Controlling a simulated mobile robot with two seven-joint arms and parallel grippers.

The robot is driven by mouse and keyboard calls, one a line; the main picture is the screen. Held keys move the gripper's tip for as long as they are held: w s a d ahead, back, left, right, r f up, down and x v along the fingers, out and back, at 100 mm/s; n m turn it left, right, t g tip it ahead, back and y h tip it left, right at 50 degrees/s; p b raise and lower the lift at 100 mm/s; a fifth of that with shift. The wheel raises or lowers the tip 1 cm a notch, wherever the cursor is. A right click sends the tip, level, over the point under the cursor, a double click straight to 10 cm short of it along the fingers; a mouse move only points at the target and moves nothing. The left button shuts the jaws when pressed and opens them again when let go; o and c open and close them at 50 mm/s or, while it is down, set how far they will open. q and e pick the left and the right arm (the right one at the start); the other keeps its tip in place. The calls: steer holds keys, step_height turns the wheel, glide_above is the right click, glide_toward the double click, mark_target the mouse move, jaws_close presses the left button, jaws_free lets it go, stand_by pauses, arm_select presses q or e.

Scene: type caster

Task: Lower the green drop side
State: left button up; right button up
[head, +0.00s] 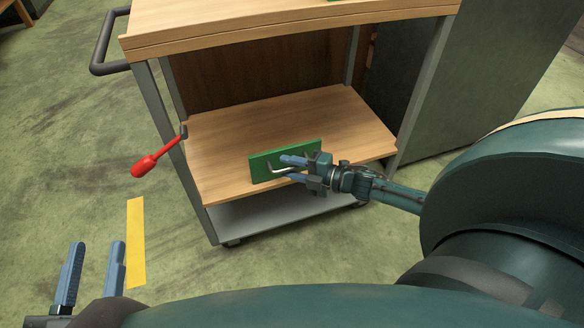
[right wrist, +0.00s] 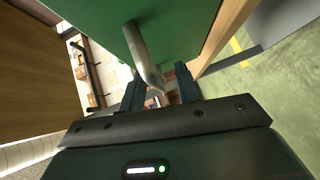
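The green drop side (head: 262,163) is a small green panel with a metal handle (head: 278,170), at the front of the trolley's wooden shelf. It looks upright or nearly so. In the right wrist view the green panel (right wrist: 185,25) fills the top, and its curved handle (right wrist: 146,55) reaches down between my fingers. My right gripper (head: 294,168) is at the handle, its fingers apart on either side of it with gaps showing, so it does not look clamped. My left gripper (head: 94,262) is open and empty at the lower left, away from the trolley.
The trolley has a wooden top (head: 230,22), a grey lower tray (head: 270,215) and a dark push handle (head: 100,45). A red-gripped lever (head: 150,163) sticks out from its left post. A yellow floor strip (head: 136,240) lies at left; the floor around it is clear.

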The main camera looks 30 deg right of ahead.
jaws_close()
steer(key=shift+s, duration=0.1)
stand_by(0.5)
